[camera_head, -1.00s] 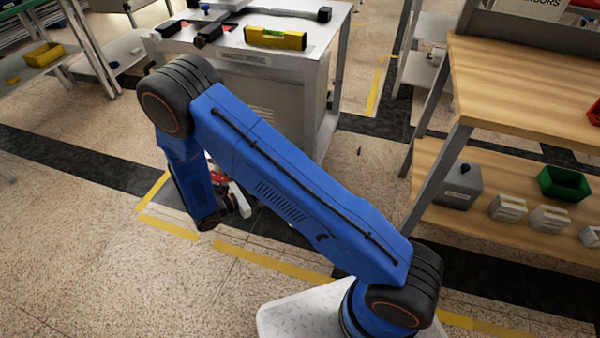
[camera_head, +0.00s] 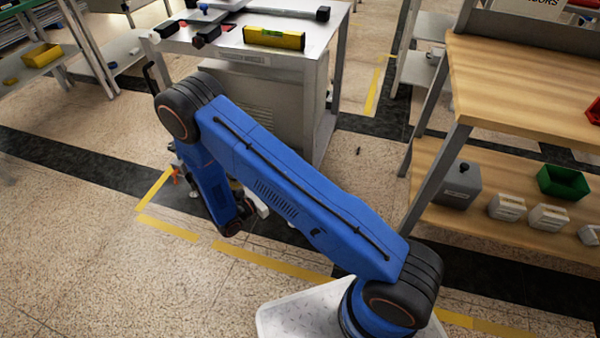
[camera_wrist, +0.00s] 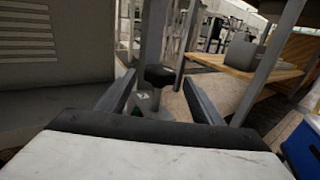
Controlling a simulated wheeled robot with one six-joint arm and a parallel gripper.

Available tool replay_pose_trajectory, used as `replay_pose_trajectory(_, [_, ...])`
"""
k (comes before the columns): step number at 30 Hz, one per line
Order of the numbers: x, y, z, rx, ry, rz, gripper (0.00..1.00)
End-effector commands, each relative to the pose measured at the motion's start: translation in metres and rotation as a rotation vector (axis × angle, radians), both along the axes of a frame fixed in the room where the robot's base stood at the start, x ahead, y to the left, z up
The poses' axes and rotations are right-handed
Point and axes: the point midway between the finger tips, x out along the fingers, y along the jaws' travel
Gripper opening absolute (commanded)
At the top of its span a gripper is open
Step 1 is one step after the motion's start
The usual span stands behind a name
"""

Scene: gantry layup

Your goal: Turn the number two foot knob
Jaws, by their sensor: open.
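My gripper (camera_wrist: 160,78) is open in the wrist view, with one finger on each side. A black knob (camera_wrist: 159,74) shows between the fingertips, low beside an upright metal leg (camera_wrist: 153,35). I see a gap between the knob and each finger; I cannot tell how far beyond the tips it sits. A small pale label with a dark mark (camera_wrist: 143,96) lies below the knob; its number is too small to read. In the head view my blue arm hides the gripper and the knob, low in front of the metal table (camera_head: 285,65).
A yellow spirit level (camera_head: 274,38) and dark bars lie on the metal table. A grey cabinet (camera_wrist: 55,45) fills the left of the wrist view. A wooden shelf unit (camera_head: 530,85) stands at right. Yellow floor tape (camera_head: 270,262) crosses the open floor.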

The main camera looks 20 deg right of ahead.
Motion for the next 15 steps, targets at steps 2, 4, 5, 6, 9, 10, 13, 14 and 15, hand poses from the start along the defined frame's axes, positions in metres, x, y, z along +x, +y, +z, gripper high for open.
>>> replay_pose_trajectory(2, [0.006, -0.014, 0.0, 0.0, 0.0, -0.004, 0.61])
replay_pose_trajectory(4, [0.011, -0.026, 0.0, 0.0, -0.001, -0.005, 0.61])
replay_pose_trajectory(5, [0.012, -0.03, 0.0, 0.0, -0.001, -0.004, 0.61])
replay_pose_trajectory(6, [0.015, -0.036, 0.0, 0.0, -0.001, -0.003, 0.61])
replay_pose_trajectory(9, [0.022, -0.051, 0.0, 0.0, 0.0, -0.003, 0.61])
replay_pose_trajectory(10, [0.023, -0.055, 0.0, 0.0, 0.0, -0.004, 0.61])
replay_pose_trajectory(13, [0.029, -0.066, 0.0, 0.0, 0.0, -0.002, 0.61])
replay_pose_trajectory(14, [0.03, -0.069, 0.0, 0.0, 0.0, -0.003, 0.61])
replay_pose_trajectory(15, [0.032, -0.072, 0.0, 0.0, 0.0, -0.003, 0.61])
